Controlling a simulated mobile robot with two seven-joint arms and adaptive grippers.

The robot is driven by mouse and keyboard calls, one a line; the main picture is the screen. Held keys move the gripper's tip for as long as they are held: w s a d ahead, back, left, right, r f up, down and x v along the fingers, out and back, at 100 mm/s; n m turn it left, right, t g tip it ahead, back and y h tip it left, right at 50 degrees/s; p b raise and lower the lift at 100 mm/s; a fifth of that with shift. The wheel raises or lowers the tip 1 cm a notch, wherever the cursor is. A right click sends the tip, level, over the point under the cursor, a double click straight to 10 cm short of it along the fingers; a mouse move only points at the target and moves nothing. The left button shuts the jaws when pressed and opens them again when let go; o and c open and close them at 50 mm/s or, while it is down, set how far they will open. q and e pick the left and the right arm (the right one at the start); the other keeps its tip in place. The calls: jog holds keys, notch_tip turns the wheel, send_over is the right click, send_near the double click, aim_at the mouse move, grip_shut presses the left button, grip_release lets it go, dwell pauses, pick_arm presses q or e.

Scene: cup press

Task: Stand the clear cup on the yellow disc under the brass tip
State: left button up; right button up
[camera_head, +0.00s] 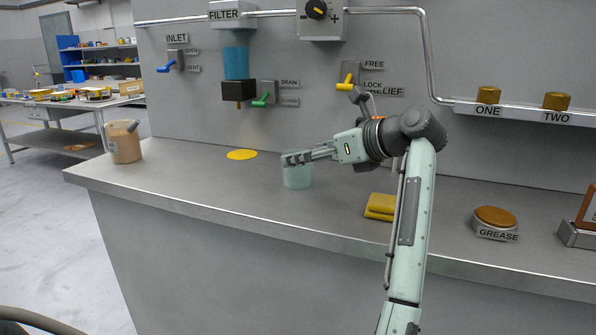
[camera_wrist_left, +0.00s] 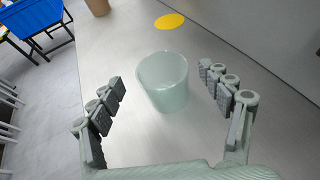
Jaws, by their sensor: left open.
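The clear cup (camera_head: 298,178), pale green and empty, stands upright on the steel counter. It also shows in the left wrist view (camera_wrist_left: 168,88). My left gripper (camera_head: 290,158) is open at the cup's rim, with a finger on each side; in the wrist view both fingers (camera_wrist_left: 162,76) show gaps to the cup. The yellow disc (camera_head: 242,155) lies flat and bare on the counter, left of the cup and nearer the wall; it also shows in the wrist view (camera_wrist_left: 170,21). My right gripper is out of view.
A tan container (camera_head: 124,145) stands at the counter's left end. A folded yellow cloth (camera_head: 381,206) lies right of the cup. A grease tin (camera_head: 495,222) stands farther right. The wall carries levers, including a green drain lever (camera_head: 262,100). The counter between cup and disc is clear.

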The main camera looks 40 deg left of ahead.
pick_arm(q)
jog(key=x, duration=0.3)
jog(key=shift+d+f, duration=0.1)
jog(key=shift+f, duration=0.05)
jog(key=shift+w+a+f, duration=0.15)
jog(key=shift+a+f, duration=0.05)
jog(key=shift+a, duration=0.2)
jog(key=c, duration=0.4)
jog(key=shift+r, duration=0.1)
jog(key=c, duration=0.8)
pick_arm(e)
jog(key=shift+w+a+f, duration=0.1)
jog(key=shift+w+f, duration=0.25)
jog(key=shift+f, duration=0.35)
